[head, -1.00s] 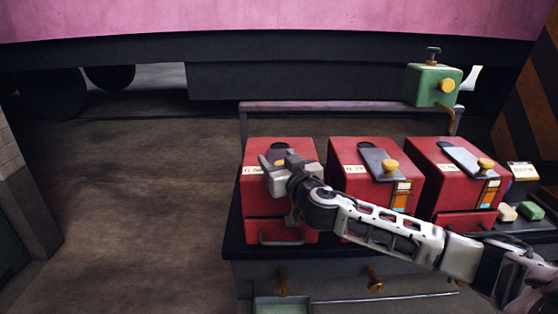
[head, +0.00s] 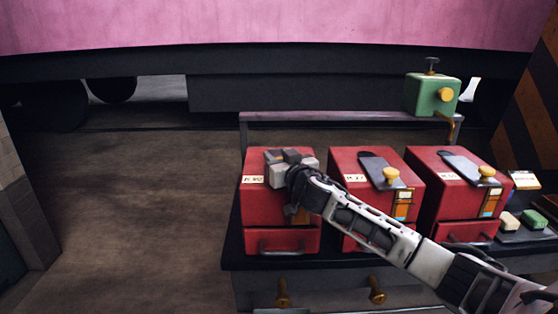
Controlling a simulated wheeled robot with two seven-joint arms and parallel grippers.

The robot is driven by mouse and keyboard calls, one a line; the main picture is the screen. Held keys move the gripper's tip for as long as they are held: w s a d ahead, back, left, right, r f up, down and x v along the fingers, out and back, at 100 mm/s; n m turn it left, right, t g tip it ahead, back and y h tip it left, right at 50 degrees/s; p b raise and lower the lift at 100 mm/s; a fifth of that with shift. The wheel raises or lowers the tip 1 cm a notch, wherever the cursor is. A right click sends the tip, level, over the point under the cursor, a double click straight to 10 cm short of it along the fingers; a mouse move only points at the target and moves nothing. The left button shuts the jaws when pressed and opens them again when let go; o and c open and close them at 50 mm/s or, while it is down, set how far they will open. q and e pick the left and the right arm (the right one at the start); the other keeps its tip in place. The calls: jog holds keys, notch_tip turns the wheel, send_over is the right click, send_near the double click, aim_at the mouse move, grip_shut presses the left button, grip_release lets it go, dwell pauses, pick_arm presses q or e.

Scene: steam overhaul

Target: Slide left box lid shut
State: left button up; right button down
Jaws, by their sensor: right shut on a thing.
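The left red box (head: 262,210) stands at the left end of the bench, with a pale label on its top and a handle on its lower front. My right gripper (head: 284,163) is over the back part of its top, shut. It covers the left box lid and its knob, so I cannot see the grip itself or tell how much of the opening is covered. My right arm comes in from the lower right. My left gripper is out of view.
The middle red box (head: 350,215) and right red box (head: 440,200) have grey lids with yellow knobs. A green box (head: 430,95) stands on a rail behind. The floor at left is clear.

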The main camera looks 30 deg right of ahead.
jog(key=shift+d+r, duration=0.2)
jog(key=c, duration=1.1)
grip_release()
jog(key=shift+w, duration=0.1)
jog(key=shift+o, duration=0.7)
jog(key=shift+w+f, duration=0.1)
jog(key=shift+f, duration=0.05)
jog(key=shift+a, duration=0.1)
jog(key=shift+s, duration=0.35)
jog(key=s+a, duration=0.2)
jog(key=s, duration=1.3)
jog(key=shift+a, duration=0.2)
